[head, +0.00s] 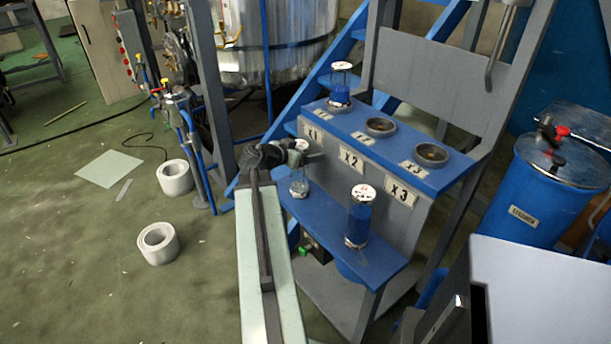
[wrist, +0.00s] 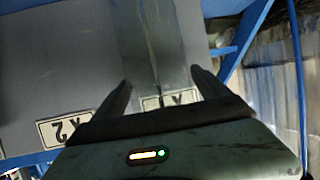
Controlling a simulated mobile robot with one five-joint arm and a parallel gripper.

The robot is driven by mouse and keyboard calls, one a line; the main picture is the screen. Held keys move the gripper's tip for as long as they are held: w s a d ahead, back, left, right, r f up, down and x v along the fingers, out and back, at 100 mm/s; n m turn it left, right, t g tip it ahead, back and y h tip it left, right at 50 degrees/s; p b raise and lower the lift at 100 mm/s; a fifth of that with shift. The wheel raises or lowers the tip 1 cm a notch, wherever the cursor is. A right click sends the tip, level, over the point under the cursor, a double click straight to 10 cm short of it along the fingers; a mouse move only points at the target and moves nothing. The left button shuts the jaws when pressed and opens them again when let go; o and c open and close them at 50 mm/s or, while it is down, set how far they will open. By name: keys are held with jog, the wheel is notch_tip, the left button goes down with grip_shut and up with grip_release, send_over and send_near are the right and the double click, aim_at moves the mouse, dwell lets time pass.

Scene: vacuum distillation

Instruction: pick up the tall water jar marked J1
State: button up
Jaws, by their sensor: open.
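A clear jar (head: 299,184) with a pale lid stands on the lower blue shelf at its left end, below the X1 label; no J1 mark is readable on it. My gripper (head: 309,154) is at this jar's upper part in the head view, partly covering it. In the wrist view my gripper (wrist: 160,92) is open, with a dark finger on each side of the see-through jar (wrist: 150,45). Whether either finger touches the glass cannot be told. A blue-filled jar (head: 358,218) with a pale lid stands farther right on the same shelf.
The rack's upper blue ledge has round holders; another blue-filled jar (head: 340,86) stands in the left one, and the middle holder (head: 380,126) and right holder (head: 430,154) look empty. A blue drum (head: 545,190) stands at right. White rings (head: 158,243) lie on the floor at left.

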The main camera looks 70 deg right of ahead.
jog(key=shift+w+a, duration=0.1)
jog(key=shift+w, duration=0.1)
jog(key=shift+s, duration=0.15)
grip_shut()
jog(key=shift+r, duration=0.1)
jog(key=shift+r, duration=0.1)
